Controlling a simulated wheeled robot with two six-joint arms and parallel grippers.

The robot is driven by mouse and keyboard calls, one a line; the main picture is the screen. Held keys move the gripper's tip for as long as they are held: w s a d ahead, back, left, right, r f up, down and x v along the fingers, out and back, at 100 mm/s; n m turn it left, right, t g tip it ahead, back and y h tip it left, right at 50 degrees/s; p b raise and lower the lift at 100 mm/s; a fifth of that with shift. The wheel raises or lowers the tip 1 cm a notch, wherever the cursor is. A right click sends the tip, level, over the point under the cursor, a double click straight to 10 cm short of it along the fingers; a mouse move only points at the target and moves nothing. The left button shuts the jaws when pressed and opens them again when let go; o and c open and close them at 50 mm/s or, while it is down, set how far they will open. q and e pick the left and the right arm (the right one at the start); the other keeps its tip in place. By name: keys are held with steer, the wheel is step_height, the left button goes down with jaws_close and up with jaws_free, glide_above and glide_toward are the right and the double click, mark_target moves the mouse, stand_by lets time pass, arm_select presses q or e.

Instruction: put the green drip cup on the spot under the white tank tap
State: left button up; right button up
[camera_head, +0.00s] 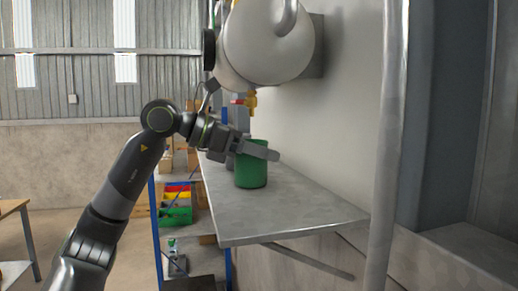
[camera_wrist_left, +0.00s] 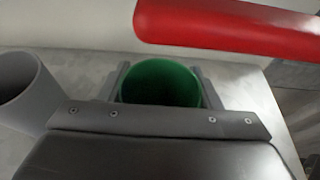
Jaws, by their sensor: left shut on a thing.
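The green drip cup (camera_head: 251,174) is upright at the grey shelf; I cannot tell whether its base touches the surface. My left gripper (camera_head: 266,152) is shut on it near the rim. In the left wrist view the cup's open mouth (camera_wrist_left: 160,80) shows between the two fingers of the left gripper (camera_wrist_left: 162,74). The white tank (camera_head: 265,42) is mounted on the wall above. The spot under the tap cannot be made out. My right gripper is not in view.
The grey shelf (camera_head: 290,215) is clear in front of the cup. A grey cylinder (camera_wrist_left: 22,92) stands left of the cup in the left wrist view. A red bar (camera_wrist_left: 235,27) crosses above the cup's far side. Coloured bins (camera_head: 176,200) stand below, behind the shelf.

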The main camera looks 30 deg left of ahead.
arm_select(q)
steer(key=shift+d, duration=0.15)
steer(key=shift+f, duration=0.15)
steer(key=o, duration=1)
steer(key=shift+c, duration=0.2)
steer(key=shift+r, duration=0.3)
steer(key=b+v, duration=0.4)
steer(key=v, duration=0.8)
